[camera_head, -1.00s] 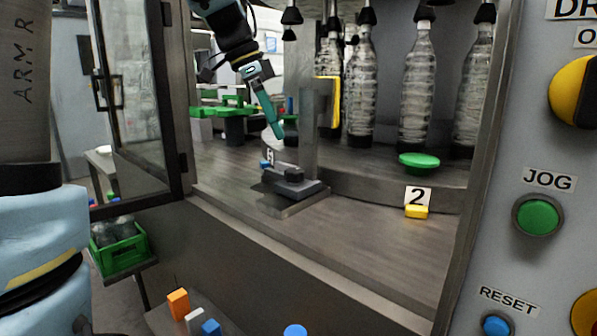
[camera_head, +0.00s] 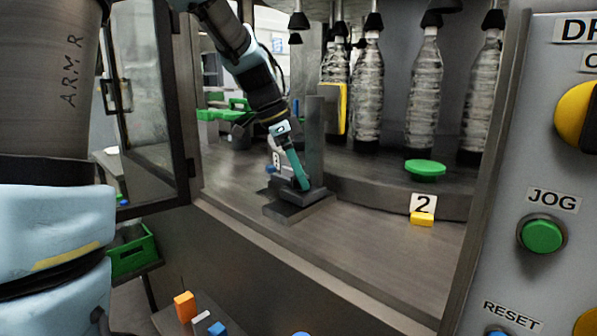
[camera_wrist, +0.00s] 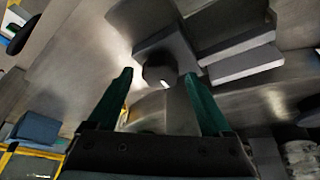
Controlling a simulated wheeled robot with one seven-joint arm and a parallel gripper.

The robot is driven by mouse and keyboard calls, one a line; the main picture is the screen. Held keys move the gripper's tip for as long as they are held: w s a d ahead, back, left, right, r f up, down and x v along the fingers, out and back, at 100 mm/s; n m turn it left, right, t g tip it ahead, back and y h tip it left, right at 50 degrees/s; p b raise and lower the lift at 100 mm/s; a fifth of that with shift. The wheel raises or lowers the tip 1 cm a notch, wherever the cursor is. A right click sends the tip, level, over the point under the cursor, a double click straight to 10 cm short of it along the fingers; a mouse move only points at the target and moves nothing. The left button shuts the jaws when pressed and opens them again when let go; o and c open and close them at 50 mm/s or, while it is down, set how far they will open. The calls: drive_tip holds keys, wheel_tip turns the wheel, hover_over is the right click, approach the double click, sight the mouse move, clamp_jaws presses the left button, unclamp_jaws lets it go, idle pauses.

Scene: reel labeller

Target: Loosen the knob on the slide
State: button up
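The slide (camera_head: 290,206) is a grey stepped metal block on the machine deck, below the upright post. It also shows in the wrist view as grey blocks (camera_wrist: 240,58). The dark, faceted knob (camera_wrist: 159,72) has a small white mark and sits on a grey block in the wrist view. My gripper (camera_wrist: 158,75) is open, with its two teal fingers apart and the knob between the lines of their tips. I cannot tell whether the tips reach down around it. In the head view my gripper (camera_head: 303,186) is low over the slide and hides the knob.
Several clear bottles (camera_head: 424,95) hang at the back. The open door (camera_head: 150,110) is left.

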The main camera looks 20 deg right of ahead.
clamp_jaws()
idle(0.5)
drive_tip(key=n+t+b, duration=0.2)
drive_tip(key=n, duration=0.2)
drive_tip(key=shift+s+n, duration=0.15)
drive_tip(key=shift+n, duration=0.25)
drive_tip(key=n+t, duration=0.1)
drive_tip(key=n, duration=0.2)
drive_tip(key=shift+d+r+n+y, duration=0.1)
drive_tip(key=shift+n+y, duration=0.2)
drive_tip(key=n+t+y, duration=0.1)
drive_tip(key=n, duration=0.2)
drive_tip(key=shift+s+n, duration=0.1)
drive_tip(key=shift+n, duration=0.2)
drive_tip(key=n+y+b, duration=0.1)
drive_tip(key=n, duration=0.2)
drive_tip(key=n+t+y+b, duration=0.1)
drive_tip(key=n+b, duration=0.1)
drive_tip(key=n, duration=0.1)
drive_tip(key=shift+d+f, duration=0.2)
drive_tip(key=n+y+b, duration=0.1)
drive_tip(key=n+y, duration=0.1)
drive_tip(key=n, duration=0.3)
drive_tip(key=shift+r, duration=0.1)
drive_tip(key=shift+n+b, duration=0.3)
